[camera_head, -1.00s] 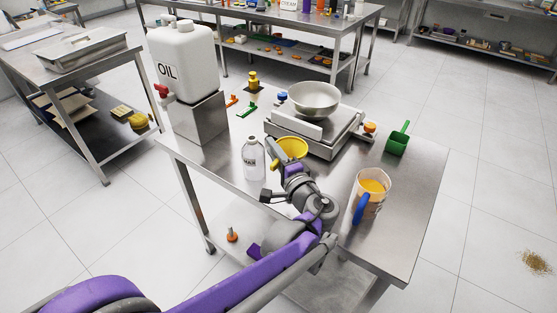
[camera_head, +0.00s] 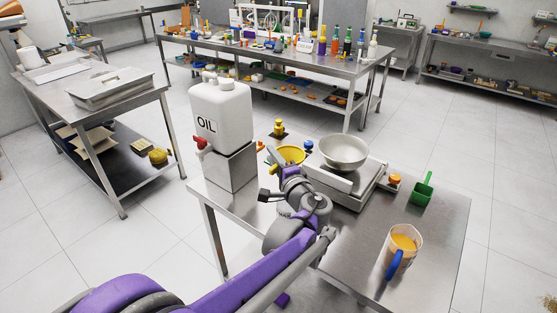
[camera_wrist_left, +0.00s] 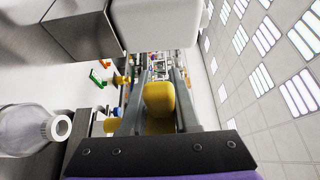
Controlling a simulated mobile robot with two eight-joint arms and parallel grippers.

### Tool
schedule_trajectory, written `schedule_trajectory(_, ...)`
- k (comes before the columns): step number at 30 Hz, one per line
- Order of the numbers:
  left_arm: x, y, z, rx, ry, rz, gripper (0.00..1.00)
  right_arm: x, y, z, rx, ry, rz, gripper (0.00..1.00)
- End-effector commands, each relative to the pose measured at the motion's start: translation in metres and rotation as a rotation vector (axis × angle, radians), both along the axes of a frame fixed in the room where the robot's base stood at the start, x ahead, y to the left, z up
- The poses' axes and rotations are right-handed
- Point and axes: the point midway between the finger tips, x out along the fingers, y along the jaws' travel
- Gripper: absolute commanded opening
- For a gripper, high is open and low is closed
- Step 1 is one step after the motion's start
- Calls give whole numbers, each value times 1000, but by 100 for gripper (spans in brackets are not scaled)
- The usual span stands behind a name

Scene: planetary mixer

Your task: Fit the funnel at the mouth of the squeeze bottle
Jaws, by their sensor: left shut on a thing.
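My left gripper (camera_head: 290,172) is shut on the yellow funnel (camera_head: 291,154), held above the table, left of the scale. In the left wrist view the funnel shows as a yellow shape (camera_wrist_left: 159,99) between the fingers (camera_wrist_left: 155,108). The clear squeeze bottle (camera_wrist_left: 28,131) appears at the lower left of that view, its open mouth facing the picture's right. The funnel is apart from the mouth. In the head view my left arm mostly or wholly hides the bottle. My right gripper is not in view.
On the steel table (camera_head: 350,250) stand the white oil container (camera_head: 222,112) on its metal stand (camera_head: 232,168), the scale (camera_head: 345,190) with a bowl (camera_head: 344,152), a green scoop (camera_head: 422,190) and a jug (camera_head: 403,247) with orange contents.

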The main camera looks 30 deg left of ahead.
Motion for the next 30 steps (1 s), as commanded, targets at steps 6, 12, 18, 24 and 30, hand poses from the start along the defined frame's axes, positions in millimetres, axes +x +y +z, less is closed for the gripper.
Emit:
schedule_trajectory(6,0,0,0,1,1,0,0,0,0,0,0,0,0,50)
schedule_trajectory(12,0,-1,-7,1,3,0,0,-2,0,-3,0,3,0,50)
schedule_trajectory(18,-1,-1,-24,0,4,0,0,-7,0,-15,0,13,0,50)
schedule_trajectory(24,-1,-1,-43,1,4,0,0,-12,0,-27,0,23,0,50)
schedule_trajectory(30,0,-1,-51,2,2,0,0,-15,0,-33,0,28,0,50)
